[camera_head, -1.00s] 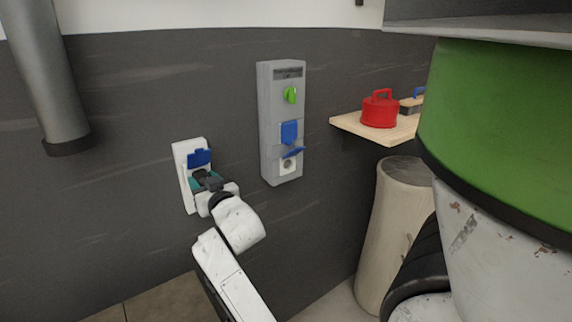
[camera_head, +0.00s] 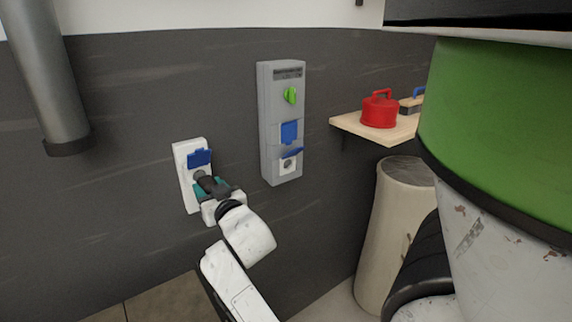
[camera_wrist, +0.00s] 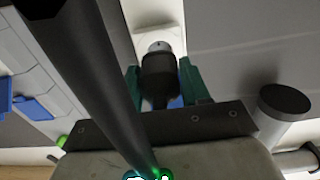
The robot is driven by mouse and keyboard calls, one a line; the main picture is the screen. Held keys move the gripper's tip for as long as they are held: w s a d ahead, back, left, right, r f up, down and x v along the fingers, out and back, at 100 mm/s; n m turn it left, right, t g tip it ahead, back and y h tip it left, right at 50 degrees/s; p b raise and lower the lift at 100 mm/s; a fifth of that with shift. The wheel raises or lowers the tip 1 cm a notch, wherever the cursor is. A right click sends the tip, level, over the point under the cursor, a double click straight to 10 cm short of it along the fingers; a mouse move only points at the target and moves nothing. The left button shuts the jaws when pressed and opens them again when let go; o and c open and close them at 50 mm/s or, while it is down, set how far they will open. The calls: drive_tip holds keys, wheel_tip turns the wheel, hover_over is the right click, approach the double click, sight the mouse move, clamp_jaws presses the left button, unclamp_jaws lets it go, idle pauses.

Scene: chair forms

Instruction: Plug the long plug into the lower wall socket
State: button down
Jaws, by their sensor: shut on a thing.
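My gripper (camera_head: 212,190) is shut on a black plug (camera_wrist: 158,78), held between its dark green fingers. It is in front of a white wall plate (camera_head: 184,152) with a raised blue flap (camera_head: 199,158). A grey round end (camera_wrist: 160,48) shows at the plug's far end, close to the plate; I cannot tell whether plug and plate touch. To the right, a grey wall box (camera_head: 268,125) has a blue-flapped socket (camera_head: 289,132) and, below it, a white socket (camera_head: 288,165) with its blue flap (camera_head: 292,152) standing out. A green knob (camera_head: 290,95) is on the box above them.
A wooden shelf (camera_head: 345,125) carries a red container (camera_head: 379,112) and a blue-handled tool (camera_head: 411,104). A pale round post (camera_head: 390,230) stands below it. A grey pipe (camera_head: 48,75) runs down the wall at the left. Bare wall separates plate and box.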

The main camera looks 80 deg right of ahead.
drive_tip(key=shift+v, duration=1.1)
drive_tip(key=shift+s+d, duration=0.1)
